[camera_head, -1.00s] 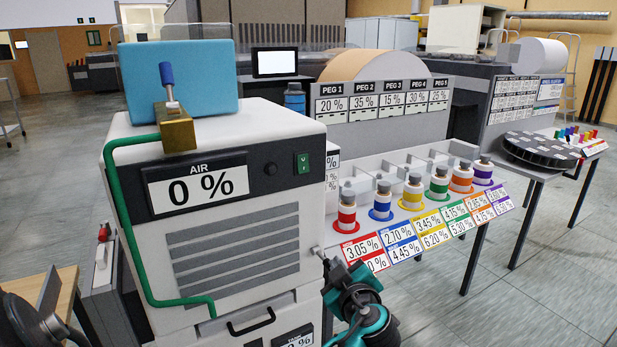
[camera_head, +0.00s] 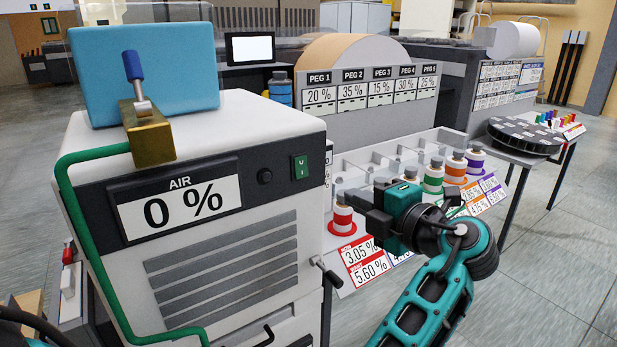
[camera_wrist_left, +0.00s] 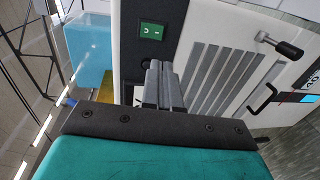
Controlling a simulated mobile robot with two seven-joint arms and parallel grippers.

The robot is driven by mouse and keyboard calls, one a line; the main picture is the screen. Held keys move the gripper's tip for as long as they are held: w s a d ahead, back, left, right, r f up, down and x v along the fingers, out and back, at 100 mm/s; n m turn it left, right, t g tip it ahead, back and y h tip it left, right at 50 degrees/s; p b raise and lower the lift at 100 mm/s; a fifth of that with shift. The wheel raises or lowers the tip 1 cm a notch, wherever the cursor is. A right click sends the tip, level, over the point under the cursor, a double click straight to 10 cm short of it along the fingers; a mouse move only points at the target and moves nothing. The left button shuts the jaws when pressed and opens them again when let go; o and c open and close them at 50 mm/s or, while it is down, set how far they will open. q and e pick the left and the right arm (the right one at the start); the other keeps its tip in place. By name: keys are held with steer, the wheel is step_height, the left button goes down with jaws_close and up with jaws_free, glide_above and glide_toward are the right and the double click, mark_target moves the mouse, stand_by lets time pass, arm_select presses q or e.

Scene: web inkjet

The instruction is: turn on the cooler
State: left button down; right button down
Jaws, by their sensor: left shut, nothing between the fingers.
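The cooler is a white cabinet (camera_head: 225,125) with a dark front panel, a display (camera_head: 180,204) reading AIR 0 %, and slats below. A green switch (camera_head: 300,167) sits at the panel's right end, beside a round black knob (camera_head: 265,175). The switch also shows in the left wrist view (camera_wrist_left: 151,31). My left gripper (camera_head: 345,196) is shut and empty, right of the cooler's front at about the panel's height. In the left wrist view its fingers (camera_wrist_left: 163,68) point at the cooler's front, apart from the switch in the picture; the exact gap is unclear. My right gripper is out of view.
A lever (camera_head: 325,270) sticks out of the cooler's lower right. A green pipe (camera_head: 75,230) and a brass block (camera_head: 147,135) are at its left. A rack of coloured bottles (camera_head: 433,175) stands behind my left arm. Floor at the right is open.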

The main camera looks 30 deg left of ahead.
arm_select(q)
steer(key=p, duration=0.4)
glide_toward(303, 175)
steer(key=x, duration=0.6)
steer(key=shift+r, duration=0.1)
steer(key=shift+w+a, duration=0.2)
steer(key=shift+a, duration=0.2)
